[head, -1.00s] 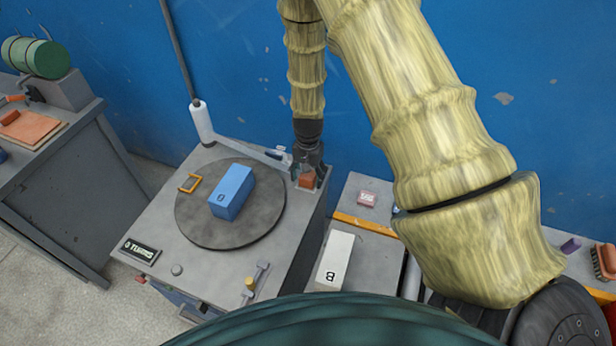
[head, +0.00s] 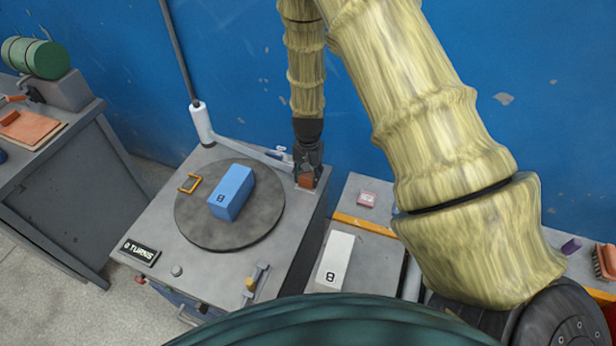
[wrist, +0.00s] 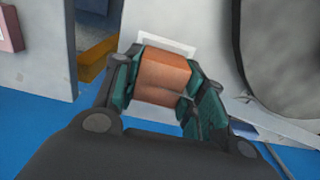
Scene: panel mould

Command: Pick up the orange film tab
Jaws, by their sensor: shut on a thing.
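The orange film tab (head: 306,181) is a small orange-brown block at the right back edge of the grey machine top, beside the round turntable. It also shows in the wrist view (wrist: 163,77), with a pale plate edge behind it. My gripper (head: 308,172) points down at it from above. In the wrist view my gripper (wrist: 160,92) has its green-padded fingers on both sides of the tab, shut on it. The tab's underside is hidden, so I cannot tell whether it still touches the surface.
A blue block (head: 231,193) and a dark turntable (head: 205,234) lie left of my gripper. A white roll (head: 202,124) with a pale arm stands behind. A white block (head: 335,262) and a small pink box (head: 367,198) sit on the right bench. The blue wall is close behind.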

